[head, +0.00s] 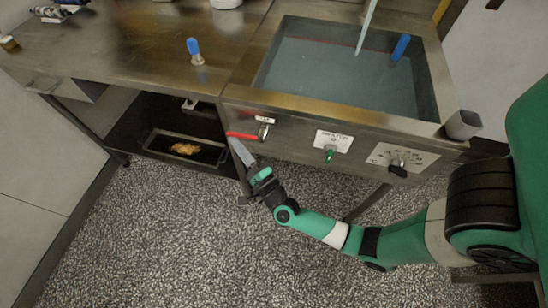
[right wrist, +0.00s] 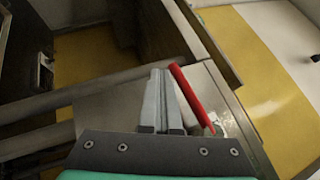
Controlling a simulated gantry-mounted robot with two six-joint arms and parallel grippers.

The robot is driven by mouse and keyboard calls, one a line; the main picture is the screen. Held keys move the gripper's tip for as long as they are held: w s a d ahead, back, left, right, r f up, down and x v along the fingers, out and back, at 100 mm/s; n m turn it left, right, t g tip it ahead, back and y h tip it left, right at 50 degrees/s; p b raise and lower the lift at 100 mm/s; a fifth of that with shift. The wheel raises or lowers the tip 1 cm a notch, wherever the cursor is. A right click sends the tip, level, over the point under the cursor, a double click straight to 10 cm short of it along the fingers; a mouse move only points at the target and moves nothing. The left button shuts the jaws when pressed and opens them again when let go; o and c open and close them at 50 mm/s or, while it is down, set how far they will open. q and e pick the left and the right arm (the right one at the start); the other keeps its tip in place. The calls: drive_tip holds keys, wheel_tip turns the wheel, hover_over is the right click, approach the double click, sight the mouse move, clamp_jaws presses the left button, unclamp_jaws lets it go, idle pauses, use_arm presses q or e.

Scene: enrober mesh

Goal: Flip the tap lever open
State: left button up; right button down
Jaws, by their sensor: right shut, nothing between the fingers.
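The red tap lever (head: 242,136) is on the front panel under the sink's left end in the head view. It lies nearly level and points left from the metal tap body (head: 264,132). My right gripper (head: 236,144) is shut and empty, with its fingertips just below the lever's left end. In the right wrist view the shut fingers (right wrist: 163,76) stand just left of the red lever (right wrist: 192,97), which slants close beside them. I cannot tell whether they touch. My left gripper is not in view.
A sink basin (head: 290,85) with grey liquid is above the panel. A green knob (head: 329,155) and a black knob (head: 398,165) are to the right. A dark tray (head: 152,146) with brown bits is on the lower shelf at left. The speckled floor is clear.

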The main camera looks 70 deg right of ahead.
drive_tip(key=shift+f, duration=0.1)
drive_tip(key=s+a+f+b, duration=0.1)
drive_tip(key=a+f+b, duration=0.2)
drive_tip(key=f, duration=0.9)
drive_tip(key=shift+s+a, duration=0.15)
drive_tip(key=shift+a, duration=0.7)
drive_tip(key=shift+r, duration=0.15)
